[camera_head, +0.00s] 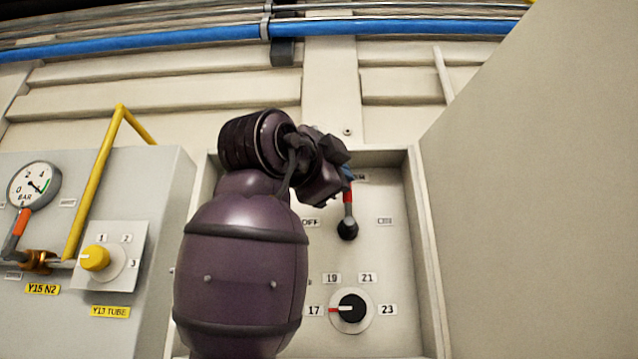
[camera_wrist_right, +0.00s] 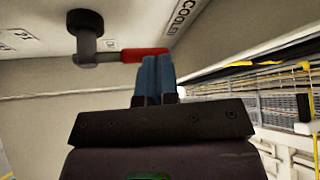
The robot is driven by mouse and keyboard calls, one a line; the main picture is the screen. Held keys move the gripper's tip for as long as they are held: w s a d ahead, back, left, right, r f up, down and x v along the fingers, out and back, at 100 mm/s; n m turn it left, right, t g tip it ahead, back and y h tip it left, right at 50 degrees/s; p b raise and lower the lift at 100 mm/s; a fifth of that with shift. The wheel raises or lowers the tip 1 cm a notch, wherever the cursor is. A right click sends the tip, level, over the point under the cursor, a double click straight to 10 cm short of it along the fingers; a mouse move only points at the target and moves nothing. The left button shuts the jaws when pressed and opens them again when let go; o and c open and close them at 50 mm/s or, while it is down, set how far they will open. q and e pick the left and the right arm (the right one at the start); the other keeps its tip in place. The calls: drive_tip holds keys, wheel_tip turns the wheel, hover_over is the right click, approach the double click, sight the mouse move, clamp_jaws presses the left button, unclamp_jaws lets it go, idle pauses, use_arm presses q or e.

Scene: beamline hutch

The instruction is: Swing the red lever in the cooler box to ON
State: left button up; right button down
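The red lever (camera_head: 348,206) is in the recessed cooler box (camera_head: 385,280), with a black pivot knob (camera_head: 347,230) at its lower end. It points about straight up, between the OFF label (camera_head: 311,222) on the left and a blurred label (camera_head: 385,221) on the right. My right gripper (camera_head: 347,173) is at the lever's upper end. In the right wrist view its blue fingers (camera_wrist_right: 155,75) are together, tips at the red handle (camera_wrist_right: 145,54), which runs across them rather than between them. Contact is unclear. My left gripper is out of view.
A black dial (camera_head: 352,308) with numbered labels sits below the lever. The box's right rim (camera_head: 428,260) and a large pale panel (camera_head: 540,200) stand to the right. A gauge (camera_head: 34,184), yellow pipe (camera_head: 95,180) and yellow knob (camera_head: 95,258) are at left.

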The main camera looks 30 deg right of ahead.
drive_tip(key=s+d, duration=0.1)
drive_tip(key=d+m, duration=0.1)
drive_tip(key=shift+s+d+g+y, duration=0.3)
drive_tip(key=shift+s+d, duration=0.05)
